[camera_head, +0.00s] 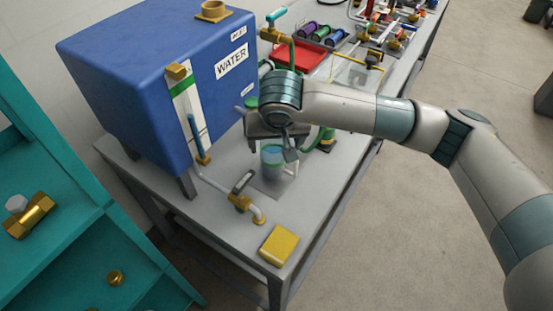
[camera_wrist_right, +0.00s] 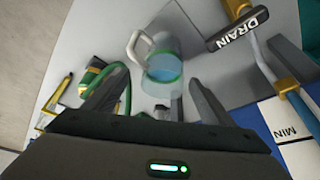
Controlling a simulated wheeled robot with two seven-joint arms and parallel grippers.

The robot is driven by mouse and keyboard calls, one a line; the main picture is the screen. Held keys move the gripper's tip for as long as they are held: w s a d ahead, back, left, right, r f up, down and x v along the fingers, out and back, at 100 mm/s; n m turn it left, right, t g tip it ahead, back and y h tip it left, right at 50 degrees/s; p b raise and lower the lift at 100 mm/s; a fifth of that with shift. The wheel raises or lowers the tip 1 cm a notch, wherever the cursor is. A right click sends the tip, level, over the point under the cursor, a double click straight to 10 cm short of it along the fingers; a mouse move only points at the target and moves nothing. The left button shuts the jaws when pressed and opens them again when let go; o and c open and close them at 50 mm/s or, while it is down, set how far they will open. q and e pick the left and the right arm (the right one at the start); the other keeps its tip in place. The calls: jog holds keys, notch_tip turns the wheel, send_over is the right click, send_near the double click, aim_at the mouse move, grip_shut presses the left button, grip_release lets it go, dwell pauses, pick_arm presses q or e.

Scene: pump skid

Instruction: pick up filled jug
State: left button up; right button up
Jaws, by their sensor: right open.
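The jug (camera_head: 272,162) is clear with a green band and bluish contents, and stands upright on a light square patch of the grey bench. In the right wrist view the jug (camera_wrist_right: 163,66) lies ahead, between and beyond my two fingers, with its white handle (camera_wrist_right: 138,45) on the left. My right gripper (camera_head: 272,143) is over the jug from above and partly hides it. It is open, and in the right wrist view its fingers (camera_wrist_right: 152,95) are well apart with no hold on the jug. My left gripper is not in view.
A blue water tank (camera_head: 150,80) stands at the left of the bench. A brass drain valve with a dark handle (camera_head: 240,183) and a yellow block (camera_head: 279,246) are at the front. A red tray (camera_head: 298,60) is behind. A teal shelf (camera_head: 50,240) is at far left.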

aim_at(273, 148)
jog(key=x, duration=0.1)
jog(key=p+x, duration=0.2)
jog(key=shift+w+a+f, duration=0.1)
jog(key=shift+a+f, duration=0.1)
jog(key=shift+a, duration=0.1)
jog(key=shift+w+f, duration=0.2)
jog(key=shift+f, duration=0.35)
jog(key=c, duration=1.5)
jog(key=shift+r, duration=0.2)
